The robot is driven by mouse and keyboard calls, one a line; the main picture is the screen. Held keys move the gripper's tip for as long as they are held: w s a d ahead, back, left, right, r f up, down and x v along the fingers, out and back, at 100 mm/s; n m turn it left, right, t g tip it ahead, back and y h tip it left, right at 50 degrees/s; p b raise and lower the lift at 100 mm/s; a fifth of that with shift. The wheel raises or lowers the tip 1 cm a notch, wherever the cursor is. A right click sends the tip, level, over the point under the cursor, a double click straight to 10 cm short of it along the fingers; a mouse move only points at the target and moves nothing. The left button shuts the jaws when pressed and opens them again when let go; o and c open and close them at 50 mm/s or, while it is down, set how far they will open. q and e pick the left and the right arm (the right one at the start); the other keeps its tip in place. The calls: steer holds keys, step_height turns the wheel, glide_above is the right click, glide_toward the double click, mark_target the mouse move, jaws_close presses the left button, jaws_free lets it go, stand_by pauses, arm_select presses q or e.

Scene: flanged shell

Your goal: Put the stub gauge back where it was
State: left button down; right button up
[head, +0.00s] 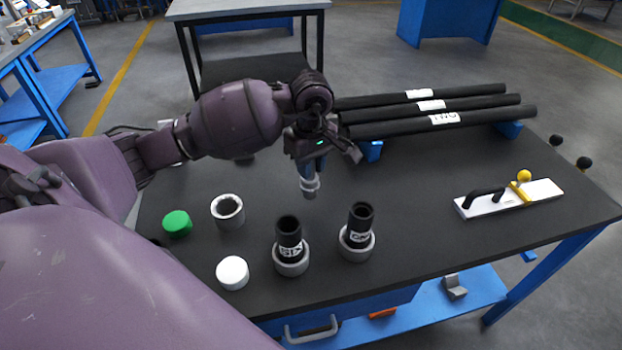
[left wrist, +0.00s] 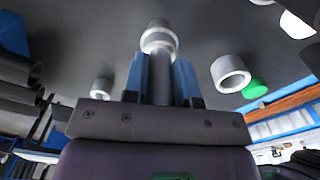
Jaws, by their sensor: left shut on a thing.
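The stub gauge (head: 310,186) is a small grey stepped cylinder with a collar. My left gripper (head: 312,166) is shut on it and holds it, hanging roughly upright, above the dark table top. In the left wrist view the gauge (left wrist: 158,42) sticks out between the blue fingers of the gripper (left wrist: 161,78). An empty grey socket ring (head: 228,210) stands to the left of the gauge in the head view. Two more grey rings hold upright black labelled tubes, one on the left (head: 289,240) and one on the right (head: 359,228). My right gripper is out of view.
A green cap (head: 177,223) and a white cap (head: 232,273) lie near the empty ring. Long black tubes (head: 440,121) lie on blue supports at the back. A white plate (head: 508,198) with a black handle and yellow clamp lies right. The middle-right table is clear.

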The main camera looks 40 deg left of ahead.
arm_select(q)
steer(key=shift+f, duration=2)
steer(key=shift+f, duration=0.2)
steer(key=c, duration=0.9)
jaws_free()
steer(key=shift+r, duration=0.1)
step_height(320, 180, up, 12)
steer(key=shift+r, duration=0.1)
